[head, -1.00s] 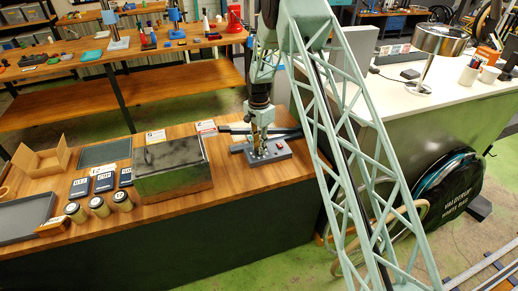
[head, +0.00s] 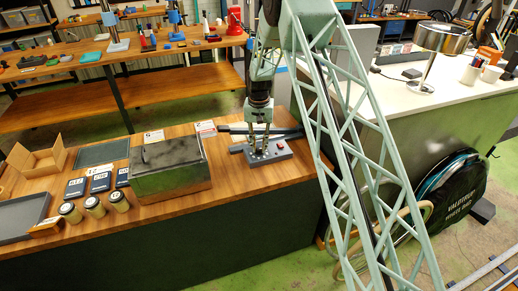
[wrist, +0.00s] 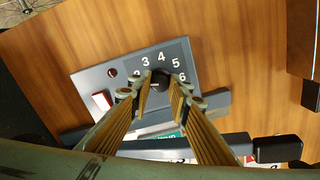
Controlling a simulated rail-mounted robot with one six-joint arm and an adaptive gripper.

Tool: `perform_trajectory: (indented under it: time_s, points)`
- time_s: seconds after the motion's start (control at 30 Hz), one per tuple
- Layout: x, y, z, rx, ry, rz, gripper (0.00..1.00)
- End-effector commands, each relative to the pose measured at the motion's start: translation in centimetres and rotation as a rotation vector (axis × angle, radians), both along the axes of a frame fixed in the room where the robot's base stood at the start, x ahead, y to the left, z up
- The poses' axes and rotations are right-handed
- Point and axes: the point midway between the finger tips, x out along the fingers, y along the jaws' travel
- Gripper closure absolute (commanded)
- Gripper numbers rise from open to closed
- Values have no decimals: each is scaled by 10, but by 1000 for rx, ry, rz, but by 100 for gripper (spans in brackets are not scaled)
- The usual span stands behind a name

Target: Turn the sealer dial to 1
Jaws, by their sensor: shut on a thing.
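The sealer is a grey box on the wooden bench; its base (head: 283,153) shows in the head view, and its face (wrist: 93,79) in the wrist view. Its black round dial (wrist: 159,76) sits by white numerals; 3, 4, 5 and 6 are readable. My gripper (head: 259,148) points down over the sealer. In the wrist view my gripper (wrist: 160,90) has its two fingers on either side of the dial, shut on it. The fingers hide part of the scale, including the 1. I cannot tell which number the dial points to.
A red rocker switch (wrist: 102,100) and a small dark red lamp (wrist: 112,72) are on the sealer face. The dark sealer arm (wrist: 190,150) lies alongside. A grey metal box (head: 170,175) stands left of the sealer. Bare bench (head: 240,195) lies in front.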

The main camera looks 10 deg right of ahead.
Motion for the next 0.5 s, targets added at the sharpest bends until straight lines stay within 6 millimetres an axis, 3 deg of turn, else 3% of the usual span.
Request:
perform_trajectory:
  time_s: [0.5]
  points:
    - [0,0,-1,0,0,353,93]
